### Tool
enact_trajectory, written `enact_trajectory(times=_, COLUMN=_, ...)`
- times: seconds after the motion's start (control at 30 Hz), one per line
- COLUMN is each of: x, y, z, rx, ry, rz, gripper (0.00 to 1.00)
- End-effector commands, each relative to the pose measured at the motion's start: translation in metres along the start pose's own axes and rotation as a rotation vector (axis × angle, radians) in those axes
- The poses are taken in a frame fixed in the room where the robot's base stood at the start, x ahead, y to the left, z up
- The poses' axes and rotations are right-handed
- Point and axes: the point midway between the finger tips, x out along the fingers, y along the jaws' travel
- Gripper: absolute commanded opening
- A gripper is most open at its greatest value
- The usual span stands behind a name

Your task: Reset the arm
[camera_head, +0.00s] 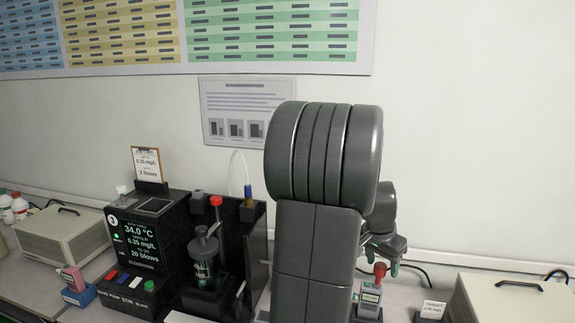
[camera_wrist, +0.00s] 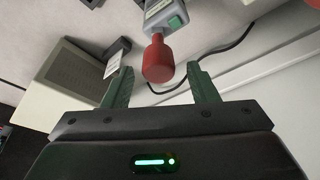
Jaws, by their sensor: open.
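My gripper (camera_wrist: 160,82) is open in the wrist view, its two green fingers spread apart. A handheld tester with a red cap (camera_wrist: 158,62) and grey body lies in line with the gap between the fingers, and I see nothing gripped. In the head view my grey arm fills the centre, and my gripper (camera_head: 382,262) shows at its right, above the red-topped tester (camera_head: 370,293). The tester stands upright in a dark holder. The arm hides part of the bench behind it.
A black calibration station (camera_head: 140,240) with a lit screen stands left of my arm. Beige cases stand at the far left (camera_head: 55,240) and right (camera_head: 510,300). A small label card (camera_head: 433,309) stands right of the tester. A dark cable runs along the wall.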

Motion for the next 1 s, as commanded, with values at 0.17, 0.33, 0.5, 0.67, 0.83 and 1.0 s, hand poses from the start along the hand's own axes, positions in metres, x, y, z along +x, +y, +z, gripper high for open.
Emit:
enact_trajectory(times=0.17, x=0.029, y=0.000, z=0.009, rx=0.000, ry=0.000, rz=0.000, gripper=0.53)
enact_trajectory(times=0.33, x=0.024, y=0.000, z=0.007, rx=-0.088, ry=0.000, rz=-0.028, gripper=0.53)
enact_trajectory(times=0.5, x=0.024, y=-0.001, z=0.007, rx=-0.190, ry=0.000, rz=-0.059, gripper=0.53)
enact_trajectory(times=0.67, x=0.025, y=-0.001, z=0.007, rx=-0.281, ry=0.001, rz=-0.087, gripper=0.53)
enact_trajectory(times=0.83, x=0.025, y=-0.002, z=0.007, rx=-0.377, ry=0.002, rz=-0.117, gripper=0.53)
enact_trajectory(times=1.0, x=0.025, y=-0.002, z=0.008, rx=-0.471, ry=0.002, rz=-0.146, gripper=0.53)
